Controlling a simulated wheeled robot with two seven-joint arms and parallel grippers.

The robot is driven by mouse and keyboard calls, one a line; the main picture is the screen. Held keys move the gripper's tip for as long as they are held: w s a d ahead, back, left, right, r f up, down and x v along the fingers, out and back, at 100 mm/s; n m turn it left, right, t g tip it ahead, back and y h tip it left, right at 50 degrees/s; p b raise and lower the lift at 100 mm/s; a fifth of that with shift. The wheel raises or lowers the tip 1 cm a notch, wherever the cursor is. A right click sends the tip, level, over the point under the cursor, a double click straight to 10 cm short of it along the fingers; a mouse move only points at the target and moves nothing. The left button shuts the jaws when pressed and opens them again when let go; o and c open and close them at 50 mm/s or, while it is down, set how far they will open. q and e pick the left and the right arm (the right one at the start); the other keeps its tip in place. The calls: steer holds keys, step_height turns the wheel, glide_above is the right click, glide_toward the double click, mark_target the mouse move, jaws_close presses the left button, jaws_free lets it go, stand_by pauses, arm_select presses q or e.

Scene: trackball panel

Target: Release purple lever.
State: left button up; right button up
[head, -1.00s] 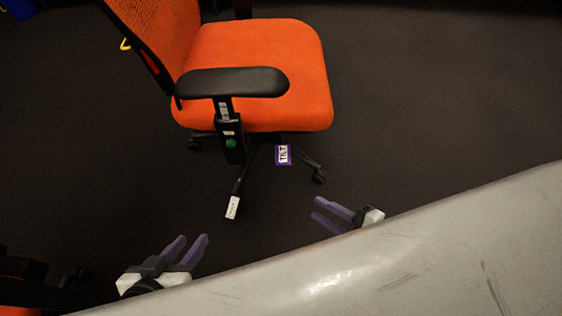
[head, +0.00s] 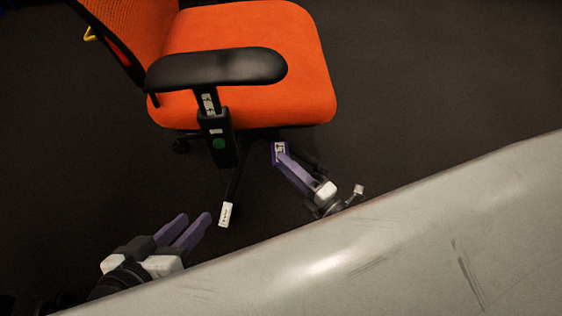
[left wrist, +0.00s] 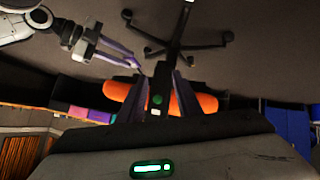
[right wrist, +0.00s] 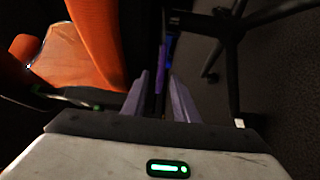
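The purple lever (head: 279,152), with a white label, sticks out below the orange seat in the head view. My right gripper (head: 286,162) reaches up to it, its fingers overlapping the lever's lower edge. In the right wrist view, a purple strip of the lever (right wrist: 160,68) shows just beyond and between the two spread fingertips; I cannot tell if they touch it. My left gripper (head: 196,222) is open and empty, low and left of the lever. The left wrist view shows my right gripper's purple fingers (left wrist: 124,55) beside the chair.
The office chair has an orange seat (head: 250,55), a black armrest (head: 215,68) and a post with a green button (head: 218,143). A grey surface (head: 400,255) fills the lower right. Dark floor is open at right.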

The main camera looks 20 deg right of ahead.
steer(key=shift+x, duration=1.2)
jaws_close()
steer(key=shift+d, duration=0.1)
stand_by(0.5)
